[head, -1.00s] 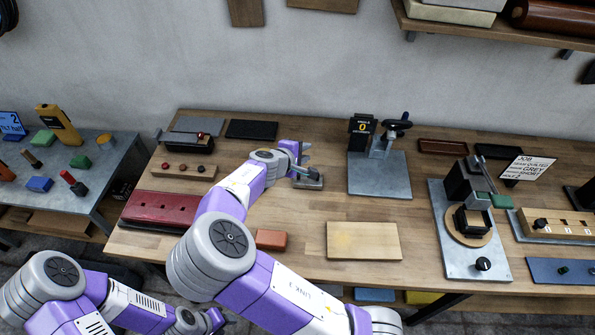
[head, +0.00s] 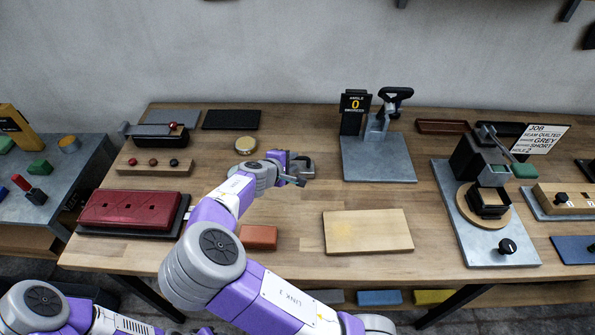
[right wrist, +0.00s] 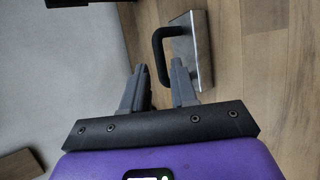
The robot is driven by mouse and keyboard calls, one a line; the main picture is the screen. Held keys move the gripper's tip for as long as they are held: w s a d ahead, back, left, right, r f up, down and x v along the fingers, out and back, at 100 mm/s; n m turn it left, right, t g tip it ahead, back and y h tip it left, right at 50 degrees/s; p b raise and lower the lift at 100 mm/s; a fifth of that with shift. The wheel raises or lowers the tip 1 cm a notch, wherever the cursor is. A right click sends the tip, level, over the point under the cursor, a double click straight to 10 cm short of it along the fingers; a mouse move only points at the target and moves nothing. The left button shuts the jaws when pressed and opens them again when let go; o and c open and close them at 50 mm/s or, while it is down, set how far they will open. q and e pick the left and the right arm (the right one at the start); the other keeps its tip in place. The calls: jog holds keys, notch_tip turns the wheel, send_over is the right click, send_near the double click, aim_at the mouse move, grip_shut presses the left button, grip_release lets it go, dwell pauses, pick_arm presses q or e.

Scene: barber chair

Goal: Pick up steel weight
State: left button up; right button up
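The steel weight (right wrist: 187,48) is a flat steel block with a black arched handle. In the right wrist view it lies just beyond my fingertips, its handle near the gap between them. In the head view the weight (head: 301,164) is on the wooden bench, partly hidden by my right gripper (head: 296,181). I cannot tell whether a finger touches the handle. My left arm shows at the lower left; its gripper is out of view.
A press on a steel plate (head: 378,160) stands to the right. A red brick (head: 259,237) and a pale board (head: 367,231) lie nearer. Bare bench lies between the weight and the board.

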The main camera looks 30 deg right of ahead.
aim_at(296, 159)
jog(key=b+x, duration=0.1)
jog(key=x, duration=0.4)
jog(key=shift+w+f, duration=0.2)
jog(key=shift+w, duration=0.05)
grip_shut()
dwell(1.1)
jog(key=shift+r, duration=0.25)
